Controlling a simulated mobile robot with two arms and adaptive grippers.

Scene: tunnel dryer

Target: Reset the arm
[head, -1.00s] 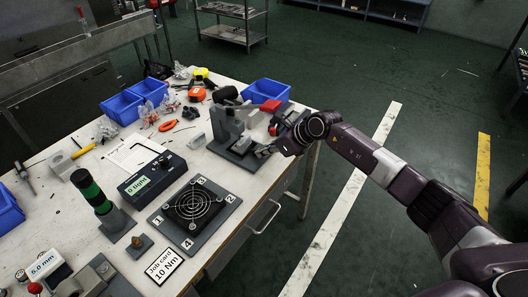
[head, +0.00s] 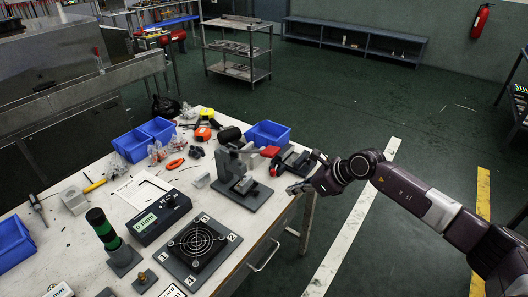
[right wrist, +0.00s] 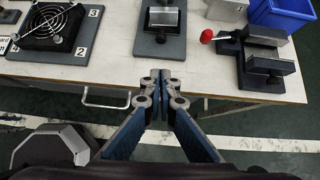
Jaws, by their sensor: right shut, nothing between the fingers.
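My right gripper (head: 300,187) reaches in from the right in the head view and hangs just off the right edge of the workbench (head: 240,250). In the right wrist view its fingers (right wrist: 162,80) are together with nothing between them, in front of the bench's edge. My left gripper is not in view.
On the bench stand a fan plate (head: 198,243), a black box with a display (head: 160,218), a green and black stack light (head: 104,230), a grey fixture (head: 240,180), a vise with a red-ended handle (right wrist: 262,52) and a blue bin (head: 268,134). Green floor right of the bench is clear.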

